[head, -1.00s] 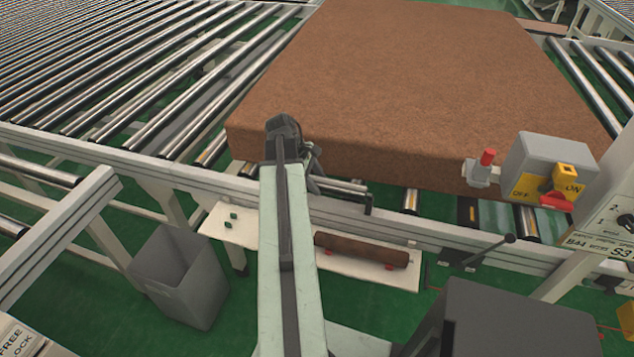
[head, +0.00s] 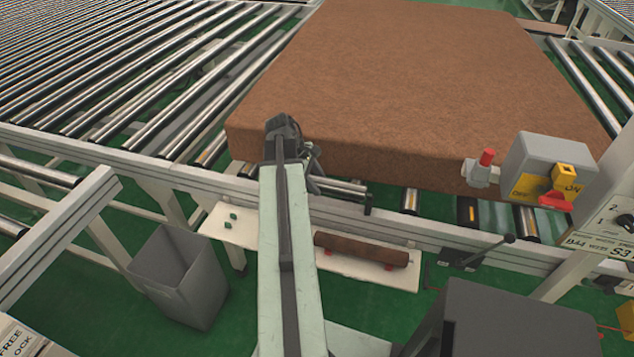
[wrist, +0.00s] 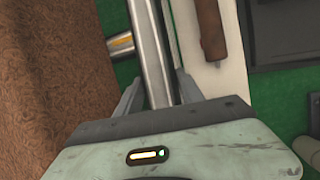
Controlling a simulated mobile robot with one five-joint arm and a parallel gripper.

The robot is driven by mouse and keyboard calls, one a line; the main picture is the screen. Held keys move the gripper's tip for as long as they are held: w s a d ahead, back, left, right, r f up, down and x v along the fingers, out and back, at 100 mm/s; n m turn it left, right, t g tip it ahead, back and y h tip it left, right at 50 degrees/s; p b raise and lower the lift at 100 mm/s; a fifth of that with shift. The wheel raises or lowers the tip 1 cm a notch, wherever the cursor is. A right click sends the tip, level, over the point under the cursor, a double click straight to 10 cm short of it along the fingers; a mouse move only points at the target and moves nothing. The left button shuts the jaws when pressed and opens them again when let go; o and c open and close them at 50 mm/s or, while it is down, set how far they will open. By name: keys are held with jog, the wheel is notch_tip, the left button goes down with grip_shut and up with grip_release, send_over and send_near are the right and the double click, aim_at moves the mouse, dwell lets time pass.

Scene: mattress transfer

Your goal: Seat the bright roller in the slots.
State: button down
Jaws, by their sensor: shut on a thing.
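The bright roller (wrist: 149,58) is a shiny metal cylinder between the fingers of my gripper (wrist: 155,88) in the wrist view. My gripper is shut on it. In the head view my gripper (head: 308,165) is partly hidden behind my arm, and a short length of the bright roller (head: 343,187) sticks out to its right, beside the brown mattress (head: 400,80) and above the frame rail (head: 420,228). The slots are not clearly visible, so I cannot tell whether the roller touches them.
A rusty brown roller (head: 361,249) lies on a white shelf (head: 402,279) below the rail. A grey bin (head: 190,285) stands at lower left. A switch box (head: 545,165) and a red-capped post (head: 484,167) stand at right. Conveyor rollers (head: 130,60) fill the upper left.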

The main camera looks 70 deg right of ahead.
jog(key=shift+f+b, duration=1.5)
jog(key=shift+b, duration=0.05)
jog(key=c, duration=0.7)
grip_release()
jog(key=shift+o, duration=0.2)
jog(key=p+v, duration=0.7)
jog(key=v, duration=0.1)
jog(key=shift+r, duration=0.1)
jog(key=shift+f, duration=0.2)
